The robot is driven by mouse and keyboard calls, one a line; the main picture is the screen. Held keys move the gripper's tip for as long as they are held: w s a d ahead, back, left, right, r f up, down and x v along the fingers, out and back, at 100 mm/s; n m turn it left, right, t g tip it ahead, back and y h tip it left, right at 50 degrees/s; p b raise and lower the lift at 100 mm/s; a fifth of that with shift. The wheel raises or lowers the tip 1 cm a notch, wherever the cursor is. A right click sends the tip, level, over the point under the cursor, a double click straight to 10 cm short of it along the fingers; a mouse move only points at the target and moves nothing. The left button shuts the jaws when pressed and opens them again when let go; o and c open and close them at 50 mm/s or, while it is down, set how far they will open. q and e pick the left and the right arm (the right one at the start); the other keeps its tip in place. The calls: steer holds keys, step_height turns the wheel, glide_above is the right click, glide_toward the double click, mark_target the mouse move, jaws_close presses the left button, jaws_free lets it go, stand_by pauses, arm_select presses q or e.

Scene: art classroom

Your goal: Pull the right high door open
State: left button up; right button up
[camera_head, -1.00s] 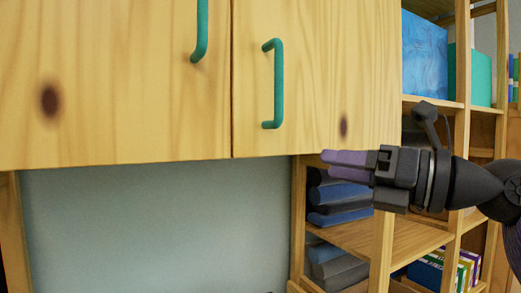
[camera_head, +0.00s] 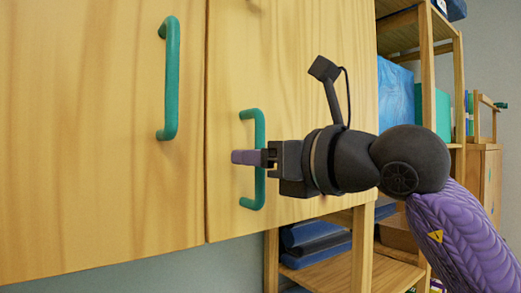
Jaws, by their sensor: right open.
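The right high door (camera_head: 300,60) is light wood with a vertical green bar handle (camera_head: 259,190) near its left edge. It looks closed, level with the left door (camera_head: 90,120). My right gripper (camera_head: 245,152) comes in from the right at the middle of this handle. Its purple fingers are open and overlap the bar in the picture, their tips reaching a little left of it. I cannot tell whether they touch it. The gripper body hides part of the door. My left gripper is out of view.
The left door has its own green handle (camera_head: 170,80), left of the seam. Below the doors is an open recess with a pale wall. Wooden shelves with dark blue folded items (camera_head: 315,240) stand below right, and a blue box (camera_head: 396,95) stands on shelving beyond.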

jaws_close()
stand_by(1.3)
